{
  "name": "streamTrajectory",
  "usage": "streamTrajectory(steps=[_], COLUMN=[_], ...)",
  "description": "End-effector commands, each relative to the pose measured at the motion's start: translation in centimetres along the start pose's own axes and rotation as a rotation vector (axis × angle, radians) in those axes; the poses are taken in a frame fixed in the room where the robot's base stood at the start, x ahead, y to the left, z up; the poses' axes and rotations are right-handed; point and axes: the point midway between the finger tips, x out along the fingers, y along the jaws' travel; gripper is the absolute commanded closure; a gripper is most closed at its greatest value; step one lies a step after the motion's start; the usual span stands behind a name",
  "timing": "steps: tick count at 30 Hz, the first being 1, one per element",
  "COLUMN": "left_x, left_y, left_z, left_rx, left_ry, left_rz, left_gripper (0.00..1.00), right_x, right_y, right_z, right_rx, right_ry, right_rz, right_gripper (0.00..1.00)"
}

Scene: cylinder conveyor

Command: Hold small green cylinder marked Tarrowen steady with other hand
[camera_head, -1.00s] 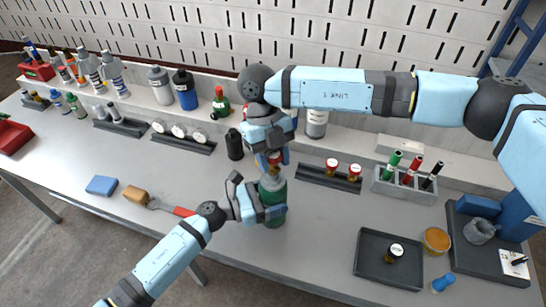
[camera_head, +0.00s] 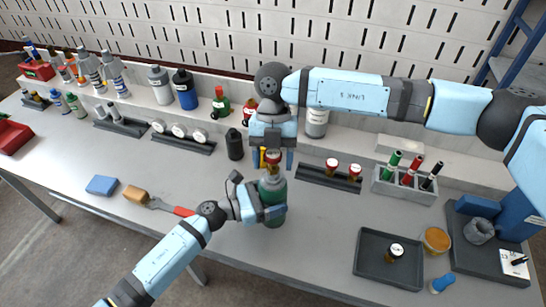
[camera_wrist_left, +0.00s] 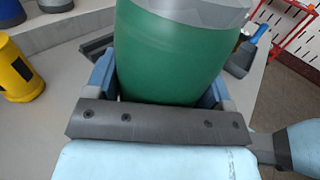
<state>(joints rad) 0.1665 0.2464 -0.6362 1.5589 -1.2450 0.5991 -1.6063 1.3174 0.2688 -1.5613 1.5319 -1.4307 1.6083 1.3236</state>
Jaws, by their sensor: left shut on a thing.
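A small green cylinder (camera_head: 274,190) stands upright near the table's front edge; no name on it is readable. My left gripper (camera_head: 262,211) is shut on its body, and the left wrist view shows the green body (camera_wrist_left: 170,55) between the two blue fingers. A red-topped fitting (camera_head: 273,157) sits at the cylinder's upper end. My right gripper (camera_head: 271,160) is directly above, pointing down, with its fingers apart on either side of this fitting. Whether a finger touches it cannot be told.
A black cylinder (camera_head: 234,144) stands behind left. A dark rack with red-capped pieces (camera_head: 321,178) lies to the right, and a dark tray (camera_head: 372,268) is further right. A red-handled brush (camera_head: 160,205) and a blue sponge (camera_head: 102,185) lie left. The table between is clear.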

Motion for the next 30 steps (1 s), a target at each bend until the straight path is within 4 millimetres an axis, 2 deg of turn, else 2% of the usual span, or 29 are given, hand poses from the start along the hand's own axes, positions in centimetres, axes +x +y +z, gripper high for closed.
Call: streamTrajectory(steps=[6,17,20,27,30], left_x=[0.0,0.0,0.0,0.0,0.0], left_y=[0.0,0.0,0.0,0.0,0.0], left_z=[0.0,0.0,0.0,0.0,0.0], left_rx=[0.000,0.000,0.000,0.000,0.000], left_ry=[0.000,0.000,0.000,0.000,0.000], left_rz=[0.000,0.000,0.000,0.000,0.000], left_gripper=[0.53,0.53,0.53,0.53,0.53], right_x=[-0.2,-2.4,-2.4,-2.4,-2.4], right_y=[0.0,0.0,0.1,0.0,0.0], right_z=[-0.1,-0.9,-1.0,-0.9,-0.9], right_rx=[-0.001,-0.009,-0.090,-0.416,-0.477], right_ry=[-0.001,-0.001,-0.003,-0.005,-0.005], right_rz=[0.000,-0.004,-0.038,-0.176,-0.201], right_gripper=[0.40,0.40,0.40,0.40,0.40])
